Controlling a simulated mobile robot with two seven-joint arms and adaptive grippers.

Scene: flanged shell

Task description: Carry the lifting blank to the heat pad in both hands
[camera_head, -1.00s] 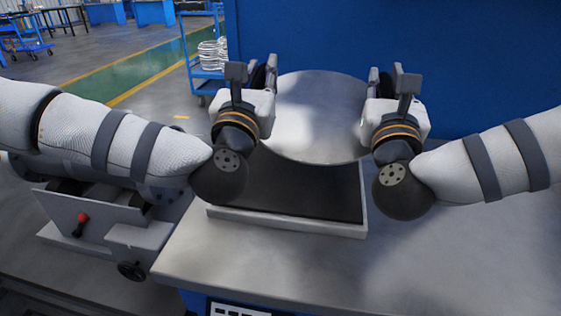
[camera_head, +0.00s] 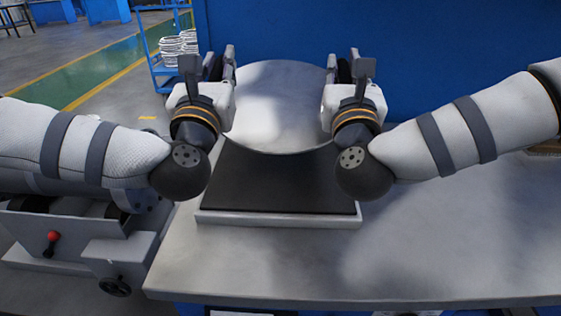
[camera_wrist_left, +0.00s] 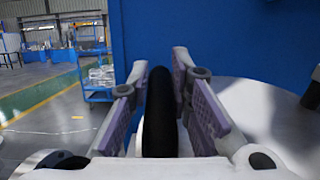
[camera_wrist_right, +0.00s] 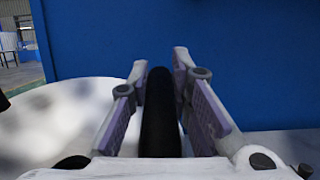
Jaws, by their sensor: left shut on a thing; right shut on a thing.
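The blank is a round, pale grey metal disc (camera_head: 280,105) held between my two grippers, above the back part of the heat pad. The heat pad (camera_head: 270,185) is a black square slab in a light grey frame on the table. My left gripper (camera_head: 224,62) is shut on a black handle (camera_wrist_left: 159,115) at the disc's left side. My right gripper (camera_head: 348,64) is shut on a black handle (camera_wrist_right: 160,115) at its right side. The disc hides the pad's back edge. A gap between disc and pad cannot be judged exactly.
The grey metal table (camera_head: 440,230) is clear to the right of the pad. A blue wall (camera_head: 430,60) rises behind it. A grey machine with a red-knobbed lever (camera_head: 51,240) stands at the left. A blue trolley (camera_head: 160,70) is at the back left.

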